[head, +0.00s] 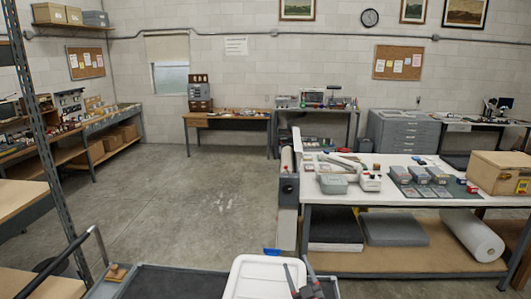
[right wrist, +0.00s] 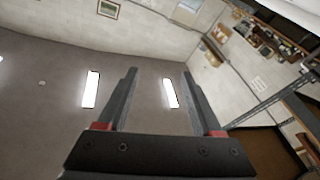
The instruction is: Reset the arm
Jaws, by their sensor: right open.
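My right gripper (head: 297,265) is low in the head view, right of the bottom middle, in front of a white rounded surface. In the right wrist view its two dark fingers (right wrist: 159,75) stand apart with nothing between them. That view looks up past the fingers to the ceiling lights and walls. My left gripper shows in neither view.
A white worktable (head: 420,204) with grey boxes and a wooden box (head: 500,172) stands to the right. A dark tray-like surface (head: 180,284) lies at the bottom. Shelving (head: 50,165) lines the left. The middle floor (head: 205,205) is clear.

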